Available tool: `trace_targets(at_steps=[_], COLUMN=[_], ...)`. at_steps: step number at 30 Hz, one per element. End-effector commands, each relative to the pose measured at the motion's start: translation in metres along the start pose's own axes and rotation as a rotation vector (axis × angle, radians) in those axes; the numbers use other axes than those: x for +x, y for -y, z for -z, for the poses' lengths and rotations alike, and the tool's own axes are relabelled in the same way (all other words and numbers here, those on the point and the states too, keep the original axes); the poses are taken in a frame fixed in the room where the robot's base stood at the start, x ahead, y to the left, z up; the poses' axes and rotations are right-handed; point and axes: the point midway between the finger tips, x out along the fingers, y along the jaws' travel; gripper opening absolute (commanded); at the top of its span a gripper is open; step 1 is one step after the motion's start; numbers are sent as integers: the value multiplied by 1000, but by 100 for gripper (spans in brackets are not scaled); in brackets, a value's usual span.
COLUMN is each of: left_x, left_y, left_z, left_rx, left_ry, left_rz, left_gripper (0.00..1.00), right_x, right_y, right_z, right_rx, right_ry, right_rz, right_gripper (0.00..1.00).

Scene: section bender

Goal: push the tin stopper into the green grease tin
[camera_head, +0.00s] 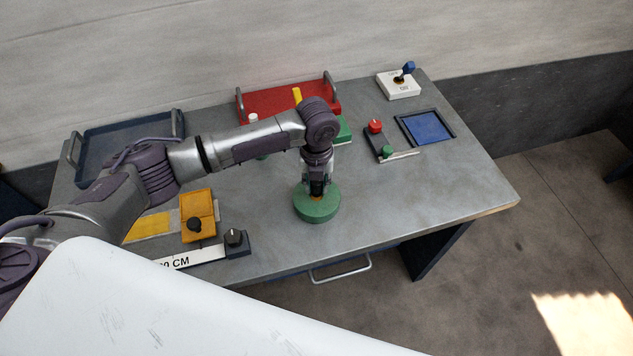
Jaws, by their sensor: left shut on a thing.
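The green grease tin (318,210) is a low round tin standing on the grey table, right of the table's middle. My left gripper (317,196) points straight down over the top of the tin. It is shut on the tin stopper, of which only a small orange-yellow bit shows between the fingertips. The stopper is at the tin's top; I cannot tell how deep it sits, as the gripper hides most of it. My right gripper is not in view.
A red tray (270,101) and a blue-grey tray (125,140) stand at the back. A yellow box with a black knob (197,207) is left of the tin. A red-and-green-knobbed device (380,140), a blue pad (428,127) and a white switch box (399,87) lie right. The table's front right is clear.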

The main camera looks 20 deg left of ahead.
Motion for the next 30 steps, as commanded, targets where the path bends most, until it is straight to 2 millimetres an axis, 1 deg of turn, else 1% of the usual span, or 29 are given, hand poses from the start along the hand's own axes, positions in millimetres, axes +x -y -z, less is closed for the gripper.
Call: trace_targets(at_steps=[12, 30], left_x=[-1, -1], left_y=[0, 0], left_z=[0, 0], left_rx=[1, 0], left_ry=[0, 0], left_rz=[1, 0], left_gripper=[0, 0], right_x=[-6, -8], right_y=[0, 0], right_z=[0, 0], right_rx=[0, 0], right_ry=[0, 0], right_rz=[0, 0], right_gripper=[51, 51])
